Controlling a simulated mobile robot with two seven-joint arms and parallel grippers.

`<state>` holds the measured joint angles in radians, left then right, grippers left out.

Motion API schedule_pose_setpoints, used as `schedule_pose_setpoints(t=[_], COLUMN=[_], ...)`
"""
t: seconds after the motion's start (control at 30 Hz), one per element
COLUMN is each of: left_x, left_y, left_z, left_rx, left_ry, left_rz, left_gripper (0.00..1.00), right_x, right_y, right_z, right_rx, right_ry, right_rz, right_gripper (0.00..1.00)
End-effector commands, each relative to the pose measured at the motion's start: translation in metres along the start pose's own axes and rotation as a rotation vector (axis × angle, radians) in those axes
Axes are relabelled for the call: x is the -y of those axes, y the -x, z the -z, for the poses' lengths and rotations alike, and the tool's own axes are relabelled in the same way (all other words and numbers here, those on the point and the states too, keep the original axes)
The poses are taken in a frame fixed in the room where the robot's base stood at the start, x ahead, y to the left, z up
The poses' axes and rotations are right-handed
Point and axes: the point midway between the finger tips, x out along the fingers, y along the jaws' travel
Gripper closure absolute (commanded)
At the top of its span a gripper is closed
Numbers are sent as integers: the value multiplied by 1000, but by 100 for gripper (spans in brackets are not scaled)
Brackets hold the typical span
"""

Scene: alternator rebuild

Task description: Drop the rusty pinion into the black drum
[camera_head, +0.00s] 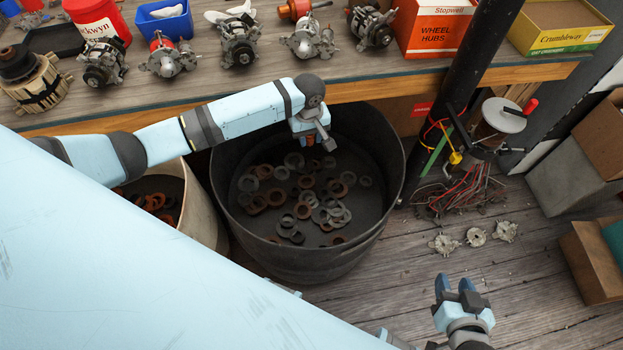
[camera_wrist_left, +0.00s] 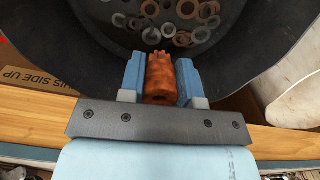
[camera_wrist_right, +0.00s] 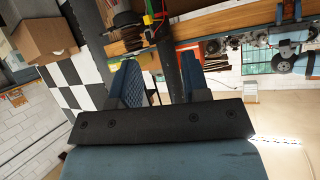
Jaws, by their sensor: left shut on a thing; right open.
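The rusty pinion (camera_wrist_left: 160,77) is orange-brown and toothed. My left gripper (camera_wrist_left: 160,72) is shut on it, with one blue finger on each side. In the head view the left gripper (camera_head: 311,140) hangs over the black drum (camera_head: 295,265), and only a small part of the pinion (camera_head: 308,141) shows below it. In the left wrist view the pinion is over the drum's inside (camera_wrist_left: 95,25), with rings below. My right gripper (camera_head: 457,289) is open and empty, low over the floor at the right. Its spread fingers also show in the right wrist view (camera_wrist_right: 157,80).
Several grey and rusty rings lie in the drum. A pale bin (camera_head: 203,205) with rusty parts stands left of it. The workbench (camera_head: 200,100) edge runs behind the drum, bearing several alternators. A dark post (camera_head: 437,120) stands right of the drum. Loose parts (camera_head: 476,237) lie on the floor.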

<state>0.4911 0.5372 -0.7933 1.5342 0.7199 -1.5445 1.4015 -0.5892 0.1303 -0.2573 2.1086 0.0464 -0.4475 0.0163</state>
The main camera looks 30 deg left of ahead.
Motion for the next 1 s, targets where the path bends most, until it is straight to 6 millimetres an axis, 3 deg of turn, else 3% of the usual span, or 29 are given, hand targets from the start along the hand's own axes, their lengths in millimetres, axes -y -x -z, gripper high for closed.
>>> schedule_pose_setpoints(t=[0.2, 0.6, 1.0], left_x=[15, 17, 16], left_y=[-12, -58, -75], left_z=[-8, -8, -7], left_rx=[-6, -9, -9], left_ry=[126, 139, 139], left_rz=[8, 8, 8], left_gripper=[96, 96, 96], right_x=[-7, -8, -6], right_y=[11, -4, -8], right_z=[-11, -35, -35], right_rx=[91, 61, 27], right_ry=[1, 34, 47], right_rz=[-27, -22, -15], right_gripper=[57, 57, 57])
